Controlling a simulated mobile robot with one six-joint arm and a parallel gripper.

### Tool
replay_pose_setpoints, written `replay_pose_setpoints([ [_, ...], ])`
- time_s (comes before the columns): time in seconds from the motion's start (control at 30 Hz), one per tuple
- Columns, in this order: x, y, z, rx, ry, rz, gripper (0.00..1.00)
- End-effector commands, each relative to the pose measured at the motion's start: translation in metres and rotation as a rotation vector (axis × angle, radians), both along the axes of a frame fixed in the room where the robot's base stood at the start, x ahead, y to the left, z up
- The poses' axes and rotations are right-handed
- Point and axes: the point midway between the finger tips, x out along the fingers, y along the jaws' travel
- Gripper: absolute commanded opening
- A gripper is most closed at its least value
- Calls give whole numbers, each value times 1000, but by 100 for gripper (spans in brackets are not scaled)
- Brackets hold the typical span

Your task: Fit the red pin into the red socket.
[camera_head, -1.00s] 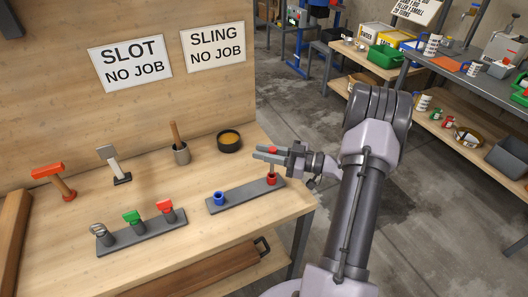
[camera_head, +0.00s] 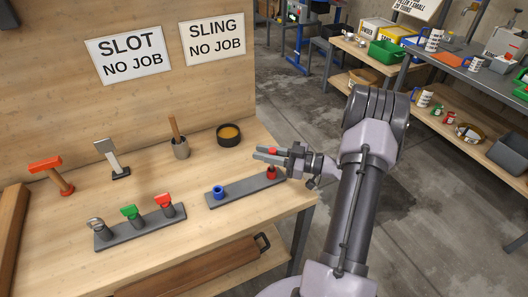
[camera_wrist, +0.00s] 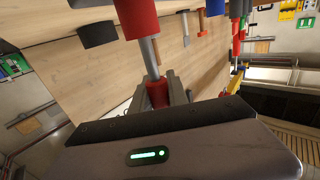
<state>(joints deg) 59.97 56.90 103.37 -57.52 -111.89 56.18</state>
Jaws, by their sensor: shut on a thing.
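My gripper (camera_head: 265,154) is shut on the red head of the red pin (camera_head: 273,151), above the right end of a grey bar. The wrist view shows the head (camera_wrist: 158,93) between the fingers, with its grey shaft running to the red socket (camera_wrist: 135,14). The red socket (camera_head: 271,173) stands on the bar, just below the fingers in the head view. The shaft's end meets the socket's rim in the wrist view. I cannot tell how far it is inside.
A blue socket (camera_head: 218,192) stands at the left of the grey bar (camera_head: 243,188). A rack (camera_head: 142,231) with a grey, a green and another red piece is to the left.

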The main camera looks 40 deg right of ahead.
Motion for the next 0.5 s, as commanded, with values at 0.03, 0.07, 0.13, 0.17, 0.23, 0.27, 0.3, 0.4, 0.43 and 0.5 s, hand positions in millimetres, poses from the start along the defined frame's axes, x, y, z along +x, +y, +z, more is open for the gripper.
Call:
replay_pose_setpoints([
  [0.03, 0, 0, -2, 0, 0, 0, 0],
  [0.07, 0, 0, -3, 0, 0, 0, 0],
  [0.13, 0, 0, -5, 0, 0, 0, 0],
  [0.17, 0, 0, -6, 0, 0, 0, 0],
  [0.23, 0, 0, -8, 0, 0, 0, 0],
  [0.27, 0, 0, -9, 0, 0, 0, 0],
  [0.3, 0, 0, -10, 0, 0, 0, 0],
  [0.4, 0, 0, -14, 0, 0, 0, 0],
  [0.43, 0, 0, -14, 0, 0, 0, 0],
  [0.5, 0, 0, -14, -1, -1, 0, 30],
])
